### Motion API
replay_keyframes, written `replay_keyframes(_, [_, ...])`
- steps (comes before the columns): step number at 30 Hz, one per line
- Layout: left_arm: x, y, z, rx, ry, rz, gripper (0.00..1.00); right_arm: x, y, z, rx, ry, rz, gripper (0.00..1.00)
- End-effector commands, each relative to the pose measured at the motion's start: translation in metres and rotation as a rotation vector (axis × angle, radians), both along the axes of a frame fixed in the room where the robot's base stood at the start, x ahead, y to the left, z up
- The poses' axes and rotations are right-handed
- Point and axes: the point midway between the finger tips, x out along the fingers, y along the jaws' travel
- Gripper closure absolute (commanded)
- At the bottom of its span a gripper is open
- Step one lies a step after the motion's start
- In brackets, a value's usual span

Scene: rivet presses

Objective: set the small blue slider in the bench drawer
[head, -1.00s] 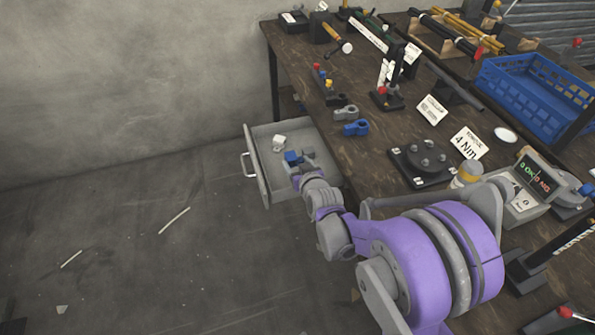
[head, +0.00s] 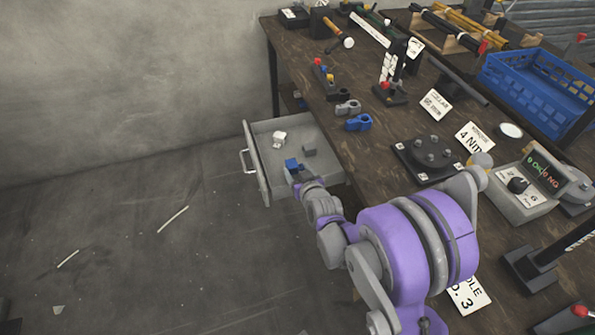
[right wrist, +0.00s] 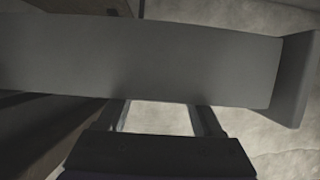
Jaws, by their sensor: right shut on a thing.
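My left gripper is not in view.
In the drawer lie a white piece (head: 279,138) and a small grey block (head: 309,149). On the bench above stand a blue part (head: 358,123), a grey part (head: 347,107) and a round black fixture (head: 432,153). The drawer's middle is clear.

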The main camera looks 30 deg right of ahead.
Motion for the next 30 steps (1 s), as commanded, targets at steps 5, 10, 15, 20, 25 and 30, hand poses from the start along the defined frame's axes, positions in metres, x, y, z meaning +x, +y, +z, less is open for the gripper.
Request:
replay_keyframes(5, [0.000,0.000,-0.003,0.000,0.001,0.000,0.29,-0.002,0.001,-0.008,0.002,0.015,0.004,0.94])
replay_keyframes(10, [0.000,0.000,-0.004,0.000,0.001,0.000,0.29,-0.002,0.002,-0.009,0.001,0.015,0.004,0.04])
replay_keyframes(15, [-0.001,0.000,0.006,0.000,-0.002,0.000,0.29,-0.003,0.002,0.002,0.001,0.014,0.004,0.03])
replay_keyframes(20, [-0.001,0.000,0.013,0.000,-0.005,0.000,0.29,-0.025,0.007,0.016,0.001,0.012,0.004,0.03])
replay_keyframes(25, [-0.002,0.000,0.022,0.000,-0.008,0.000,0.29,-0.061,0.015,0.032,0.001,0.010,0.003,0.03])
replay_keyframes(30, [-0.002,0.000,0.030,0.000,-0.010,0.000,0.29,-0.089,0.022,0.045,0.003,0.009,0.002,0.03])
